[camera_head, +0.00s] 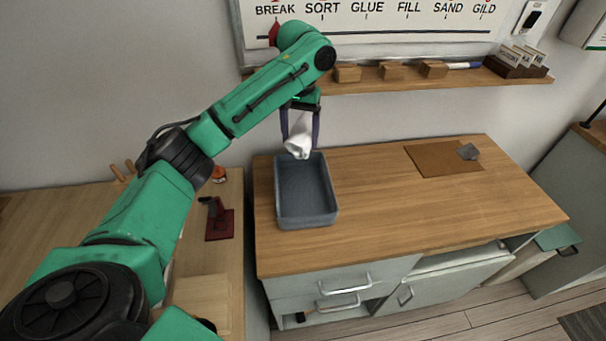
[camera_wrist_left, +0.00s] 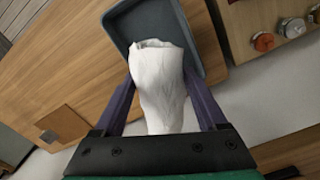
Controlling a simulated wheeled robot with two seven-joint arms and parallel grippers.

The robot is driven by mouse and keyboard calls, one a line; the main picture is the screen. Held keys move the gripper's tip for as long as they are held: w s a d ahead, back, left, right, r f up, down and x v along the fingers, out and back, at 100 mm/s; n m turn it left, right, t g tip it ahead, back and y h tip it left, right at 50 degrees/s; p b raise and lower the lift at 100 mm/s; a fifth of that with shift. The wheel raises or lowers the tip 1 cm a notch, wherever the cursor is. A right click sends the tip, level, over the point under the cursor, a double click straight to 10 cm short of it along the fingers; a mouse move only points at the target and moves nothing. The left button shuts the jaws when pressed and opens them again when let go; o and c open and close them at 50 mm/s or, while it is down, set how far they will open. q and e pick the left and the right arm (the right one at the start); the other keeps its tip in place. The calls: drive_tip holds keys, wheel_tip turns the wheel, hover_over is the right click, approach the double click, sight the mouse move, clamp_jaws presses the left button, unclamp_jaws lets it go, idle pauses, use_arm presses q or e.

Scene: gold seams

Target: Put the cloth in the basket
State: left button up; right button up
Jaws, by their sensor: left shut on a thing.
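A white cloth (camera_head: 298,142) hangs bunched between the fingers of my left gripper (camera_head: 300,121). The gripper is shut on it. The grey-blue basket (camera_head: 306,204) stands on the left part of the wooden worktop, and the cloth is over its far end. In the left wrist view the cloth (camera_wrist_left: 160,88) is between the purple fingers of the left gripper (camera_wrist_left: 163,98), and the basket (camera_wrist_left: 201,40) shows behind it. The cloth's lower end seems to be near the rim; I cannot tell its exact height. My right gripper is not in view.
A brown mat (camera_head: 440,160) with a small grey piece (camera_head: 467,151) lies at the worktop's right. A shelf (camera_head: 400,82) with wooden blocks runs along the wall behind. A red tool (camera_head: 219,220) sits on the left bench. The worktop's middle is clear.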

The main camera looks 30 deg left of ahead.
sight(300, 154)
use_arm(q)
drive_tip(key=s+f, duration=0.1)
drive_tip(key=s+d+f+b, duration=0.1)
drive_tip(key=f, duration=0.1)
drive_tip(key=shift+s+f, duration=0.15)
drive_tip(key=shift+f, duration=0.15)
drive_tip(key=f, duration=0.5)
drive_tip(key=f+p, duration=0.1)
drive_tip(key=f, duration=0.4)
drive_tip(key=f+p, duration=0.1)
drive_tip(key=f, duration=0.3)
drive_tip(key=shift+w+a+f, duration=0.15)
drive_tip(key=shift+w+f, duration=0.25)
drive_tip(key=shift+f, duration=0.35)
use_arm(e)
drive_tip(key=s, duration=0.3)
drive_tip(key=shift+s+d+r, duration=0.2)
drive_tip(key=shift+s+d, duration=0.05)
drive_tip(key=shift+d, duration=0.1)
use_arm(q)
drive_tip(key=o, duration=1.3)
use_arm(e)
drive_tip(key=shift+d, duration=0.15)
